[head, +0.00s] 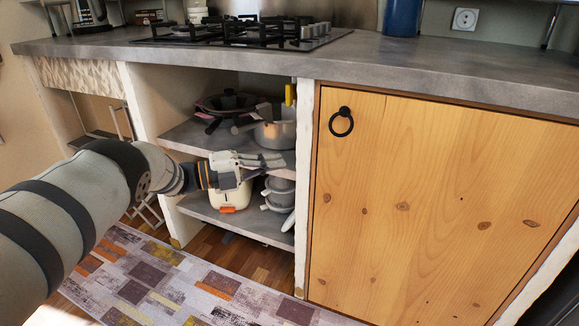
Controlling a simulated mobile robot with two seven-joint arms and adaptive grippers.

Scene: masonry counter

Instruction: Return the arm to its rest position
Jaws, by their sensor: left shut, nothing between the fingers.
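My left arm (92,200) comes in from the left edge and reaches toward the open shelves under the counter. My left gripper (276,159) is in front of the upper shelf (190,138), its fingers pointing right. It is shut and empty. Its body hides part of the lower shelf and the things on it. My right gripper is not in view.
Pots and pans (275,132) stand on the upper shelf, more pots (278,192) on the lower one. The wooden door (440,210) at right is shut. A gas hob (250,34) and a blue canister (401,17) stand on the counter (430,62). A patterned rug (190,290) covers the floor.

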